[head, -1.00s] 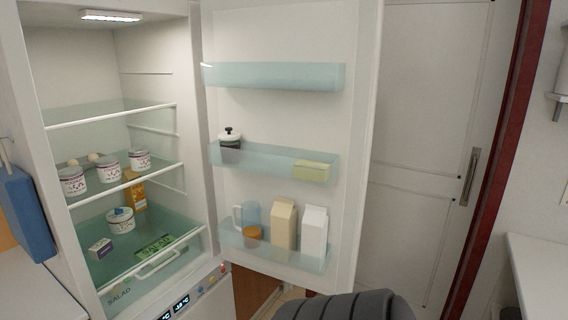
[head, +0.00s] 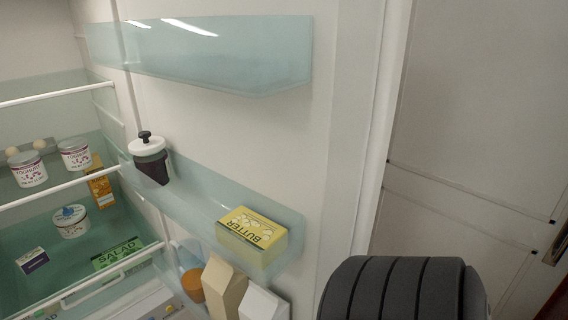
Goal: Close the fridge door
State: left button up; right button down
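The fridge door (head: 345,150) stands open in the head view, its inner side with the shelves facing me. The fridge interior (head: 45,90) is at the left, with its shelves in sight. The door's free edge runs down the middle right of the view. A dark ribbed arm part of mine rises at the bottom, in front of the lower door near that edge; whether it touches the door cannot be told. Neither gripper shows.
The door shelves hold a white-lidded jar (head: 149,158), a butter box (head: 252,236) and cartons (head: 224,287). Yoghurt tubs (head: 28,169) and a salad pack (head: 117,252) are inside the fridge. A closed white panel door (head: 480,130) stands behind at the right.

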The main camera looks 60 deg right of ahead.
aim_at(306, 151)
jog(key=k+l, duration=0.1)
jog(key=l, duration=1.45)
jog(key=k+l, duration=0.15)
jog(key=l, duration=0.6)
jog(key=z, duration=0.15)
jog(key=j+z, duration=0.9)
jog(key=j, duration=0.1)
